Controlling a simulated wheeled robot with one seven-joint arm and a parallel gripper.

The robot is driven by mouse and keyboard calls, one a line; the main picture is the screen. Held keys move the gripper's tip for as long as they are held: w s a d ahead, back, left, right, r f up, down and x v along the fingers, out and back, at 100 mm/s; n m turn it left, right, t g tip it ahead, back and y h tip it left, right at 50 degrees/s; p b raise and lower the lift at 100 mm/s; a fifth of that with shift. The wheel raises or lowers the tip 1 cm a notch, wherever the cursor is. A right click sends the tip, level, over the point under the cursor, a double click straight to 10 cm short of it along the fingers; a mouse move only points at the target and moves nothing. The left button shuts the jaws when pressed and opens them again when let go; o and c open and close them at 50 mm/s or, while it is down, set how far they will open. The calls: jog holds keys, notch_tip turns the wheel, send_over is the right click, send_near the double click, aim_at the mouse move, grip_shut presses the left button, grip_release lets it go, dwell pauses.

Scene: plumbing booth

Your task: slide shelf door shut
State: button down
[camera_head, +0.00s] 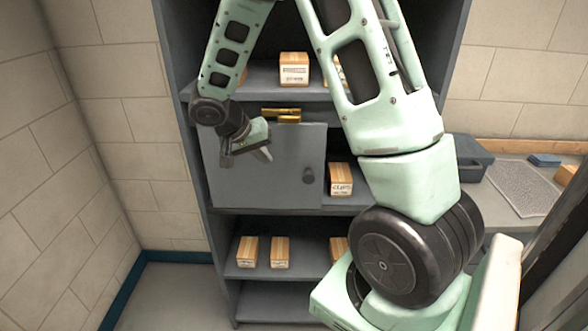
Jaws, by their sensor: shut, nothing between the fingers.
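The compartment's right part is uncovered, and a wooden box (341,180) shows there. My gripper (246,157) is in front of the door's upper left part, left of the knob. Its fingers look shut and empty. I cannot tell whether they touch the door. My arm hides the shelf's right side.
A brass-coloured object (281,115) is at the door's top edge. More wooden boxes stand above (294,69) and below (247,251) the door. A side counter (515,188) with a dark case (472,160) is on the right. A block wall (45,150) bounds the left; bare floor (170,290) lies there.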

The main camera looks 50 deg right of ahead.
jog(key=s+d+f+p, duration=0.1)
jog(key=d+f, duration=0.1)
jog(key=s+d+f+p, duration=0.1)
jog(key=d+f+p, duration=0.1)
jog(key=d+f, duration=0.1)
jog(key=s+d+f+p, duration=0.1)
jog(key=d+f+p, duration=0.1)
jog(key=d+f, duration=0.1)
jog(key=shift+s+f, duration=0.25)
jog(key=shift+s, duration=0.05)
